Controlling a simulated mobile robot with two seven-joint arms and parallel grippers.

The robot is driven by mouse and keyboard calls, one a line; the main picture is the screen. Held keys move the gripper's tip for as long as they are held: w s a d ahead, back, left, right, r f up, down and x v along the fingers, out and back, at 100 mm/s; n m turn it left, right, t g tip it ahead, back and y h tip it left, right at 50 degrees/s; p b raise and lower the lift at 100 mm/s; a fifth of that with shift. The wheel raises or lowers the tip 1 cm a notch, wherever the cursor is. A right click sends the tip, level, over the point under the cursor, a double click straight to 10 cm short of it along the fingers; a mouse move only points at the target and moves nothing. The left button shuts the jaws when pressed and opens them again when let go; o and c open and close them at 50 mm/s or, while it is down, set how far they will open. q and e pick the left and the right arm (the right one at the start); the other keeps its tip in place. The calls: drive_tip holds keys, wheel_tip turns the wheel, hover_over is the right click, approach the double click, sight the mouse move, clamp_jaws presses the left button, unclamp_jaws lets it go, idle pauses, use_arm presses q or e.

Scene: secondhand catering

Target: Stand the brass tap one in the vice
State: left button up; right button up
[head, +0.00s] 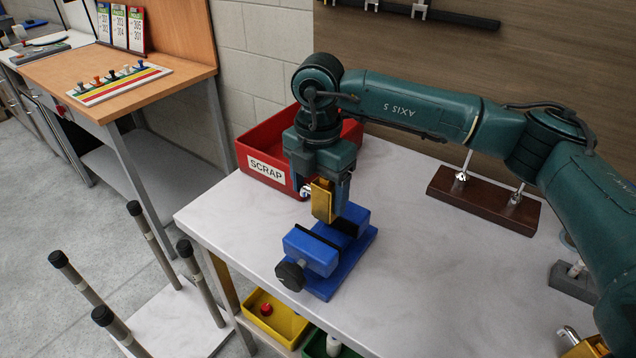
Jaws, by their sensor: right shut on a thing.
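My right gripper (326,188) points down over the blue vice (310,250) and is shut on the brass tap (322,202). The tap shows as an upright gold block with a small shiny part at its left; its upper end is hidden by the gripper. Its lower end overlaps the vice jaws in the picture; I cannot tell whether it is between them or just above. The vice stands near the table's front left edge, its dark knob facing front left. My left gripper is not in view.
A red SCRAP bin (265,158) stands close behind the gripper. A brown wooden stand (480,200) with shiny fittings is at the back right. Another gold and chrome piece (588,347) lies at bottom right. Yellow (287,326) and green trays sit below the front edge. The middle tabletop is clear.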

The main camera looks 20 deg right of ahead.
drive_tip(key=shift+f+b, duration=0.35)
drive_tip(key=shift+f, duration=0.9)
drive_tip(key=shift+f+b, duration=1.8)
drive_tip(key=shift+f, duration=0.05)
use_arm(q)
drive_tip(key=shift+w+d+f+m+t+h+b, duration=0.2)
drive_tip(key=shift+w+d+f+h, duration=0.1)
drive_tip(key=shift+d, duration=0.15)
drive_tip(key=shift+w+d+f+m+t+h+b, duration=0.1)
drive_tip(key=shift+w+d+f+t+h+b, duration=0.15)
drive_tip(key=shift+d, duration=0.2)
use_arm(e)
drive_tip(key=shift+f, duration=0.5)
drive_tip(key=o, duration=1.5)
drive_tip(key=shift+f, duration=0.1)
